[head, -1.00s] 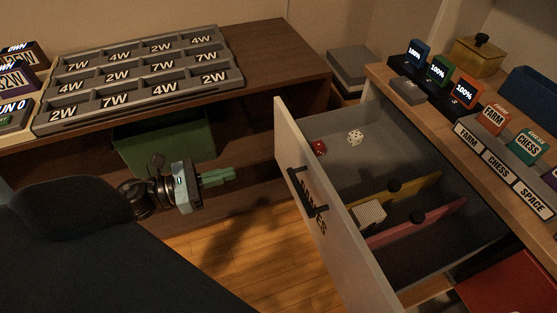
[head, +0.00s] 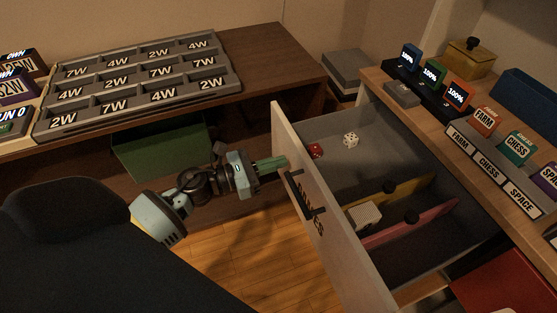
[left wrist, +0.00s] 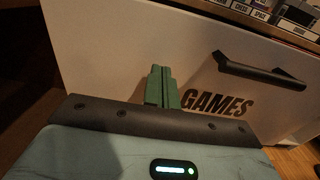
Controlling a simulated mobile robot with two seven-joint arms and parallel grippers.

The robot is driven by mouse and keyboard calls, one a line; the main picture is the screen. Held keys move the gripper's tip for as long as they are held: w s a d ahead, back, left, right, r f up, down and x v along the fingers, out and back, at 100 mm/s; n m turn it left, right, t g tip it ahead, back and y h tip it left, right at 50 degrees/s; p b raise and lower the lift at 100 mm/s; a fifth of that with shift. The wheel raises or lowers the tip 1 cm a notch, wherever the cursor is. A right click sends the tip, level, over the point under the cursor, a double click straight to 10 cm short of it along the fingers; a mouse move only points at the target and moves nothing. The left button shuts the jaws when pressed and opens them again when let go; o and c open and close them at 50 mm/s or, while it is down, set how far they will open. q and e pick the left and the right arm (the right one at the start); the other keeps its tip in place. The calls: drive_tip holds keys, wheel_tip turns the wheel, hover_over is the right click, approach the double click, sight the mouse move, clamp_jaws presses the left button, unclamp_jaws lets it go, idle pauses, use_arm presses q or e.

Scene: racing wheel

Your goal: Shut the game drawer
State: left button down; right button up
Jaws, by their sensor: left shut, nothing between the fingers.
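The game drawer (head: 335,245) stands pulled out from the desk at the right, with a pale front and a black bar handle (head: 303,193). Its front also shows in the left wrist view (left wrist: 95,50), with the word GAMES and the handle (left wrist: 260,72) right of the fingers. Inside lie a red die, a white die (head: 351,139), yellow and pink dividers and a small pale block. My left gripper (head: 284,162) is shut and empty, its green fingers (left wrist: 162,85) pointing at the front near its far end. Whether they touch it I cannot tell. My right gripper is out of view.
A desk top (head: 445,112) with coloured boxes and a brass box runs above the drawer at the right. A shelf with a grey labelled tray (head: 130,85) is at the back left, a green bin (head: 165,150) below it. Wooden floor (head: 255,245) is open before the drawer.

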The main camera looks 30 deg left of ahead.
use_arm(q)
drive_tip(key=shift+w+d, duration=0.35)
drive_tip(key=shift+w, duration=0.05)
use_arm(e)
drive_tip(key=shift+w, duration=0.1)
